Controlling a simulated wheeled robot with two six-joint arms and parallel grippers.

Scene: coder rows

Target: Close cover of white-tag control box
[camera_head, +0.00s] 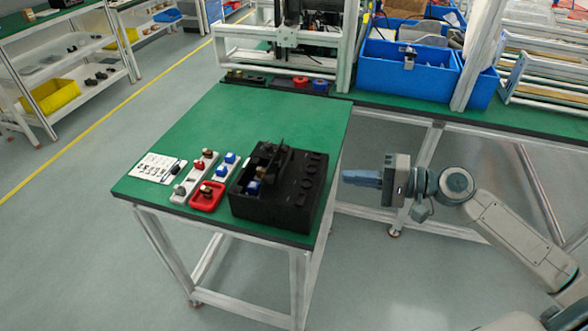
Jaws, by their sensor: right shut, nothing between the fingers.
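A green-topped table (290,110) carries a small group of parts near its front edge. I cannot make out a white tag or a cover on these small boxes. A black holder (281,208) with round holes stands to their right, with some parts inside. My right gripper (346,177) is shut and empty, beside the table's right edge, pointing left toward the black holder. My left gripper is not in view.
A white sheet (157,167) with dark pictures lies left of the boxes. Blue bins (385,70) stand on the back bench. Shelves are at the far left.

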